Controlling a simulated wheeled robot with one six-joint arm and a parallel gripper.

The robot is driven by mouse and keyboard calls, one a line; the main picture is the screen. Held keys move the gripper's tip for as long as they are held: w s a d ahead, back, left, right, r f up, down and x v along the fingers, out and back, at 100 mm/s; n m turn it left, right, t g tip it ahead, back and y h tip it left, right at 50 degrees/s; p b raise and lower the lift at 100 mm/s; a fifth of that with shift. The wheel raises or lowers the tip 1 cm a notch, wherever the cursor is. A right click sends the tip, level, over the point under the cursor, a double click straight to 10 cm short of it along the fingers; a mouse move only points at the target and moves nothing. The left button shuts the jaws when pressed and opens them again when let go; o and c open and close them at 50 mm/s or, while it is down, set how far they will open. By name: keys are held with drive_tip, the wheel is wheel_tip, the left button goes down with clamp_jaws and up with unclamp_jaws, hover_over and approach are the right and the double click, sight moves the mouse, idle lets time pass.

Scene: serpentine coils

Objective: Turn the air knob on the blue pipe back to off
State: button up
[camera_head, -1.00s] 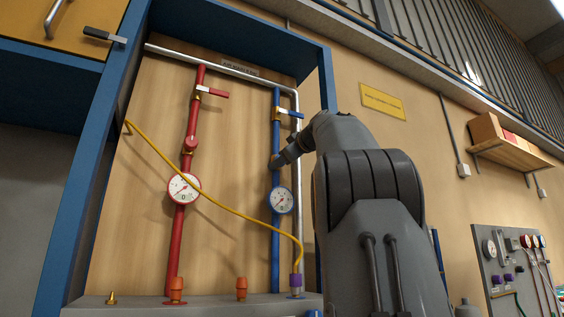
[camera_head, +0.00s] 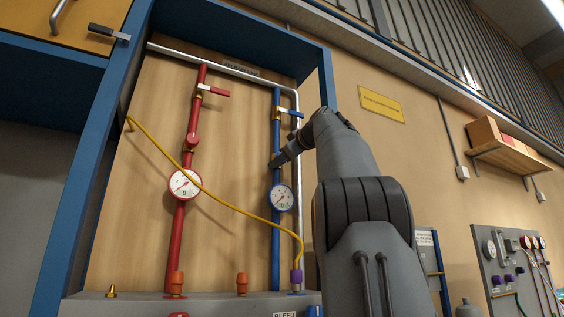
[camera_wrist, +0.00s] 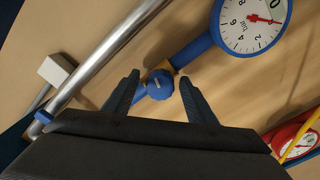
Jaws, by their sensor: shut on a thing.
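The blue pipe (camera_head: 276,235) runs upright at the right side of the wooden panel. Its air knob is a small round blue knob (camera_wrist: 160,85) with a pale mark on its face, seen in the wrist view. In the head view my gripper (camera_head: 277,161) reaches the pipe from the right, above the blue-rimmed gauge (camera_head: 282,197), and hides the knob. In the wrist view the gauge (camera_wrist: 250,22) has a red needle near its 0.
A red pipe (camera_head: 181,235) with its own gauge (camera_head: 185,185) stands to the left. A yellow hose (camera_head: 230,210) hangs across the panel. A silver pipe (camera_head: 300,220) runs just right of the blue one. A blue lever (camera_head: 292,113) sits above the gripper.

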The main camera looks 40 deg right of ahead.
drive_tip(key=n, duration=0.7)
drive_tip(key=shift+s+r+n, duration=0.2)
drive_tip(key=shift+n, duration=0.1)
drive_tip(key=shift+n+b, duration=0.35)
drive_tip(key=shift+n, duration=1.25)
drive_tip(key=shift+n, duration=1.6)
drive_tip(key=shift+n+b, duration=0.4)
drive_tip(key=shift+n, duration=1.2)
